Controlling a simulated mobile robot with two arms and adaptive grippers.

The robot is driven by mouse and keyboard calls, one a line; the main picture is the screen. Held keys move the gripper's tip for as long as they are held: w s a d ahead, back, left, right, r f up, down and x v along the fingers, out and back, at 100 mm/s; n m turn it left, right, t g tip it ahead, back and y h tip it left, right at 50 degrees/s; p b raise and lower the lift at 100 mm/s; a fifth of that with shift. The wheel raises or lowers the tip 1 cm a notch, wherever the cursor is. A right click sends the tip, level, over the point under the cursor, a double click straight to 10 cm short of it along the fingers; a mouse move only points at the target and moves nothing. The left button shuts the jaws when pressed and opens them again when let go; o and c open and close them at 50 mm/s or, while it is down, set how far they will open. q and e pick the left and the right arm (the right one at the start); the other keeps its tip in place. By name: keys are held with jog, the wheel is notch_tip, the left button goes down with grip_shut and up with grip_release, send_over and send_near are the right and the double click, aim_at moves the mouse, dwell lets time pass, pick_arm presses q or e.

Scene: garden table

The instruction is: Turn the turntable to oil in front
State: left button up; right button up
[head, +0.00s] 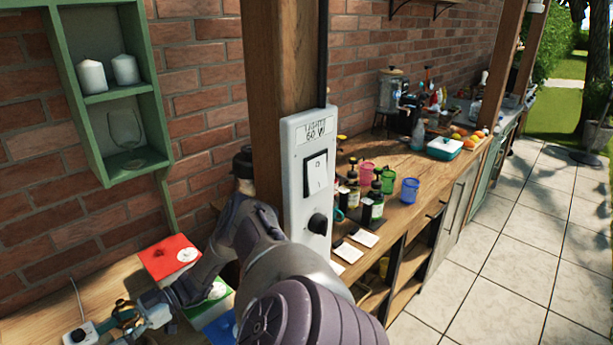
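I cannot make out a turntable for certain. Dark bottles with pale labels (377,205) stand close together on a dark base on the wooden counter (405,165), just right of the post. Whether one holds oil, and whether the base turns, is too small to tell. One of my arms rises from the bottom middle and bends down to the lower left, well away from these bottles. I take it as my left arm. Its end is among small teal and grey parts at the lower left, and its fingers are not clear. I see no second gripper.
A wooden post (275,60) with a white switch panel (308,180) and black knob stands close in front. Pink, green and blue cups (410,190) stand near the bottles. A red board (168,258) lies at lower left. A green shelf (118,97) hangs left. Tiled floor is clear at right.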

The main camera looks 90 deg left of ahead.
pick_arm(q)
jog(key=v, duration=0.6)
jog(key=shift+a, duration=0.15)
jog(key=shift+w+f, duration=0.1)
jog(key=shift+w, duration=0.05)
